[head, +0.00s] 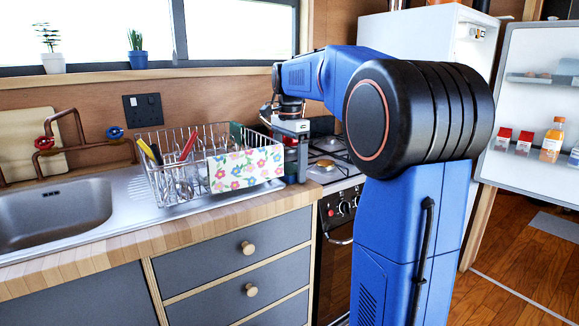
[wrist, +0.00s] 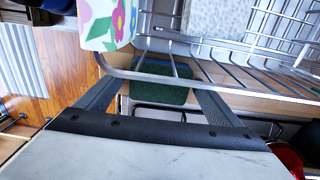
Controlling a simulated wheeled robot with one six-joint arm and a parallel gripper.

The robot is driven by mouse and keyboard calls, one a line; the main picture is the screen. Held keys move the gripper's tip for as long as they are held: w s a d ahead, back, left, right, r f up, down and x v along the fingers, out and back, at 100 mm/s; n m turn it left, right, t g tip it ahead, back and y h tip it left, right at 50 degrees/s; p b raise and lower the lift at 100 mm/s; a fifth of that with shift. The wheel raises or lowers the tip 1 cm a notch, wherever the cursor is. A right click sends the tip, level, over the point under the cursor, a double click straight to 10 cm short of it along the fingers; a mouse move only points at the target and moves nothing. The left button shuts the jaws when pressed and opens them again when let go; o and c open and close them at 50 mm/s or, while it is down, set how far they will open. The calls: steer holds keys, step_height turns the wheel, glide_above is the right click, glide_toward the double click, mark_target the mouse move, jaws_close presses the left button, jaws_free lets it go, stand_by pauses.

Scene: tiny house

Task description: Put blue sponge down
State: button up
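The blue sponge (wrist: 160,90) shows in the wrist view as a dark green pad with a thin blue edge. It fills the space between the two fingertips of my gripper (wrist: 160,88), which appear to press on its sides. A wire rim of the dish rack (wrist: 240,90) crosses the view at the sponge. In the head view my gripper (head: 298,160) points down at the right end of the dish rack (head: 158,186), beside the stove. The sponge cannot be made out there.
The stove (head: 333,166) is to the right. The sink (head: 52,215) is at the left. The wooden counter edge (head: 170,234) is clear.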

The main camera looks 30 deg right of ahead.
mark_target(290, 167)
step_height(290, 167, up, 12)
steer(key=shift+r, duration=0.15)
stand_by(0.5)
stand_by(0.5)
